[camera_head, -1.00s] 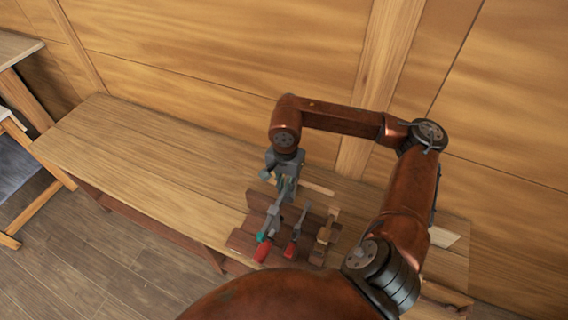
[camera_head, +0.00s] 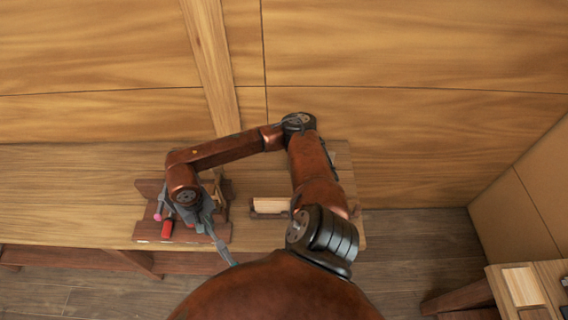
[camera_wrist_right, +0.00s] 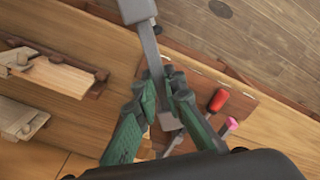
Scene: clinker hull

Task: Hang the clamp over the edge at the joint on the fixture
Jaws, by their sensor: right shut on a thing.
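My right gripper (camera_head: 205,217) is over the dark red-brown rack at the front of the bench. In the right wrist view its green fingers (camera_wrist_right: 165,100) are shut on a grey clamp (camera_wrist_right: 150,50). The clamp's long bar sticks out past the fingers, with a grey block at its end. In the head view the clamp (camera_head: 222,246) points down-right past the bench's front edge. A pale board on a dark base (camera_head: 270,205), which looks like the fixture, is to the right, apart from the clamp; it also shows in the right wrist view (camera_wrist_right: 60,75). Its joint cannot be made out. My left gripper is not in view.
The rack (camera_head: 150,228) holds a red-handled clamp (camera_head: 167,228), a pink-tipped one (camera_wrist_right: 231,124) and a wooden one (camera_head: 218,190). The bench (camera_head: 70,190) is clear to the left. A plank wall (camera_head: 400,50) stands behind. Another table (camera_head: 555,280) is at lower right.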

